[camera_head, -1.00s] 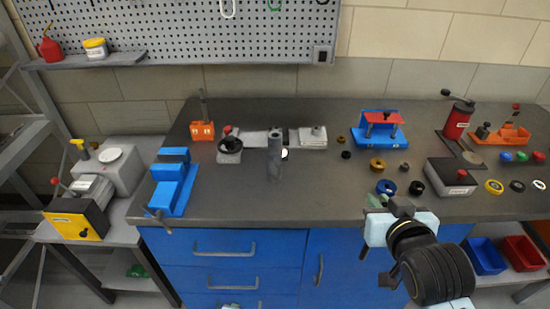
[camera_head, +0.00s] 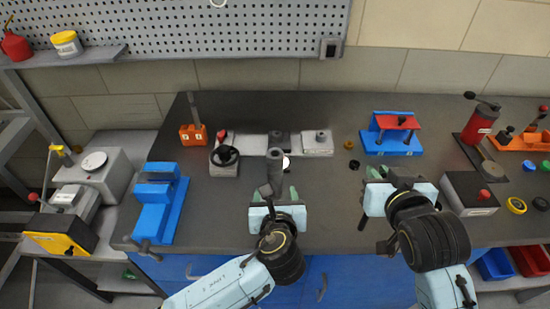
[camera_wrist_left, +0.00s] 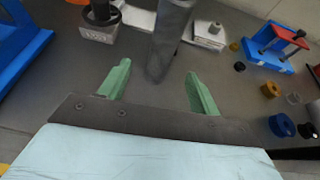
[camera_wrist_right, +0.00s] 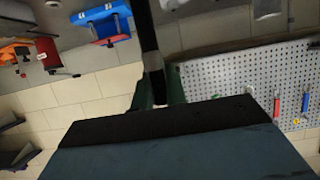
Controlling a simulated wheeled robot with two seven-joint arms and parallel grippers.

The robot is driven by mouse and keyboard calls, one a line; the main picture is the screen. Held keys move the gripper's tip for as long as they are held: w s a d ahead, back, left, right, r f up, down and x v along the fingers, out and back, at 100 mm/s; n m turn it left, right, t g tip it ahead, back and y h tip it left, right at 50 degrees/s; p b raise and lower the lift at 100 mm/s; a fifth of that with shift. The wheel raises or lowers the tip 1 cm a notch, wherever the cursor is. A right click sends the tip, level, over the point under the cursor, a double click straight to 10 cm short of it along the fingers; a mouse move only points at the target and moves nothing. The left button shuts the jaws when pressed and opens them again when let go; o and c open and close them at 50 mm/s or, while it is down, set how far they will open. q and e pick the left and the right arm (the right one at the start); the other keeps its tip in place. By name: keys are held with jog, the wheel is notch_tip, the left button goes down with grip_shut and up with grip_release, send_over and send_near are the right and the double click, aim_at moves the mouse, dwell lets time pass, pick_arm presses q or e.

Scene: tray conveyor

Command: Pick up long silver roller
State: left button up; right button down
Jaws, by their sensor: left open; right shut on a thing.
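The long silver roller (camera_head: 275,172) stands upright on the grey bench top near its middle, its round top facing up. It also shows in the left wrist view (camera_wrist_left: 172,32), with its lower end between and just ahead of the green fingertips. My right gripper (camera_head: 378,176) is shut on a thin dark rod, seen in the right wrist view (camera_wrist_right: 148,35) with a grey band near the fingers.
A blue vise (camera_head: 160,212) stands to the left. A black-knobbed block (camera_head: 224,160) and a pale block (camera_head: 317,143) lie behind the roller. A blue and red fixture (camera_head: 392,135) and a red-buttoned box (camera_head: 468,193) are to the right. Bench around the roller is mostly clear.

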aim_at(274, 180)
pick_arm(q)
jog(key=b+x, duration=0.1)
jog(key=x, duration=0.5)
jog(key=shift+w, duration=0.15)
jog(key=shift+b+x, duration=0.55)
jog(key=shift+x, duration=2.1)
jog(key=shift+d, duration=0.2)
jog(key=shift+r, duration=0.1)
jog(key=c, duration=1.3)
jog(key=shift+o, duration=0.2)
notch_tip(274, 180, up, 10)
jog(key=shift+r+p, duration=0.1)
jog(key=shift+p, duration=1)
